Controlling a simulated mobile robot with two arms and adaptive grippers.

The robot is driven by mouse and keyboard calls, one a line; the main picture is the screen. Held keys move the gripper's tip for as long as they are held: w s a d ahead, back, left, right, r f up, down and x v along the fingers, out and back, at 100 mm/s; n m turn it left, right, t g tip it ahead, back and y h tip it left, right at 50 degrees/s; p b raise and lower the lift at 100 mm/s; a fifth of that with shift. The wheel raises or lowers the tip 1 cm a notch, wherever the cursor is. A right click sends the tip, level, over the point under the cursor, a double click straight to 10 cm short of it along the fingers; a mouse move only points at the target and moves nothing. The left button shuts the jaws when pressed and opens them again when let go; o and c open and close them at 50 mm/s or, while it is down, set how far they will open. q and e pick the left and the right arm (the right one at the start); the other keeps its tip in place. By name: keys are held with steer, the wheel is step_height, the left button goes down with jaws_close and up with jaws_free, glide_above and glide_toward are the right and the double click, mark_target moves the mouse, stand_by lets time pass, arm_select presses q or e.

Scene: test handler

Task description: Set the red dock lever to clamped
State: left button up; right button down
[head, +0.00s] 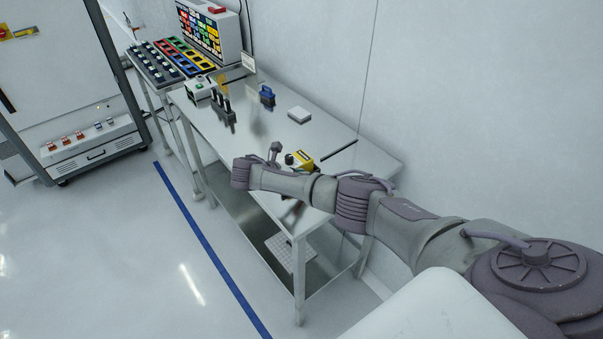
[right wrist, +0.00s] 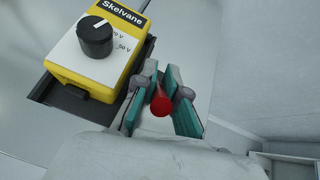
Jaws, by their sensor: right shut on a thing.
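The red dock lever (right wrist: 160,102) shows in the right wrist view as a short red rod with a rounded end. My right gripper (right wrist: 162,76) is shut on it, with a teal-padded finger on either side. The lever stands beside a yellow box (right wrist: 128,52) marked "Skelvane", with a black knob (right wrist: 95,37). The box sits in a dark dock (right wrist: 65,97). In the head view the yellow box (head: 304,158) is at the near end of the table, behind my right arm. The lever's base is hidden. My left gripper is not in view.
The metal table (head: 330,139) also holds a grey block (head: 299,114), a blue item (head: 267,95) and a black rack (head: 224,110). Colored bins (head: 184,56) stand at the far end. A wall runs close along the table's right side.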

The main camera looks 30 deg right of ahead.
steer(key=shift+a+f+h, duration=0.1)
steer(key=shift+h, duration=0.2)
steer(key=c, duration=1.5)
jaws_free()
steer(key=shift+a, duration=0.1)
steer(key=v, duration=1.2)
